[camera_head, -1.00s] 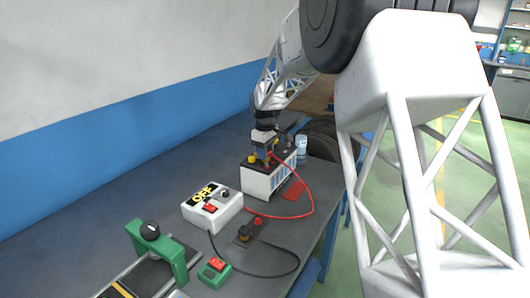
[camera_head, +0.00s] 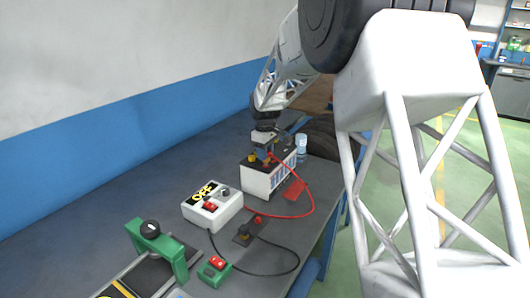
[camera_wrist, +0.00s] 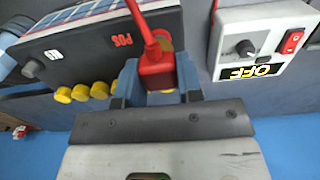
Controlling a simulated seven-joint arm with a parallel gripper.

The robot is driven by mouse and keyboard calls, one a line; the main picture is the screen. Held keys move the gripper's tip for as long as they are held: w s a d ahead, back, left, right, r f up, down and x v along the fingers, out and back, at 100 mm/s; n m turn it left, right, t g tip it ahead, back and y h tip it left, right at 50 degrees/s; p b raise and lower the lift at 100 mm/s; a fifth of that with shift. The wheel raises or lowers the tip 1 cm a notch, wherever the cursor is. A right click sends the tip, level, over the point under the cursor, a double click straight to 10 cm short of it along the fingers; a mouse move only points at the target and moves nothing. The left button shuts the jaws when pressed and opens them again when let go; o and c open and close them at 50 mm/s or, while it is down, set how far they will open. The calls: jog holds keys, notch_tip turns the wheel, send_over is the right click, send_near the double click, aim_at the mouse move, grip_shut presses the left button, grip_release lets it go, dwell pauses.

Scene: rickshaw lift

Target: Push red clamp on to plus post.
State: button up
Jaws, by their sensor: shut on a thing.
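The red clamp (camera_wrist: 155,65) with its red cable sits between the blue fingers of my gripper (camera_wrist: 158,84) in the wrist view. My gripper is shut on it, above the edge of the battery marked POS. The battery (camera_head: 262,180) is a white box with a dark top on the bench in the head view. My gripper (camera_head: 264,152) is over its top there. The battery's dark top (camera_wrist: 85,50) also shows in the wrist view. The plus post is hidden under the clamp and fingers, so I cannot tell whether the clamp touches it.
A white switch box (camera_head: 212,208) marked OFF stands in front of the battery; it also shows in the wrist view (camera_wrist: 262,45). Several yellow caps (camera_wrist: 83,92) line the battery. A green frame (camera_head: 160,248) and small green box (camera_head: 214,269) stand nearer. A bottle (camera_head: 301,143) stands behind.

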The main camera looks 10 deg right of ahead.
jog(key=shift+f, duration=0.8)
dwell(0.8)
jog(key=o, duration=1.2)
jog(key=shift+r, duration=0.25)
jog(key=shift+r, duration=3.3)
jog(key=shift+s, duration=0.1)
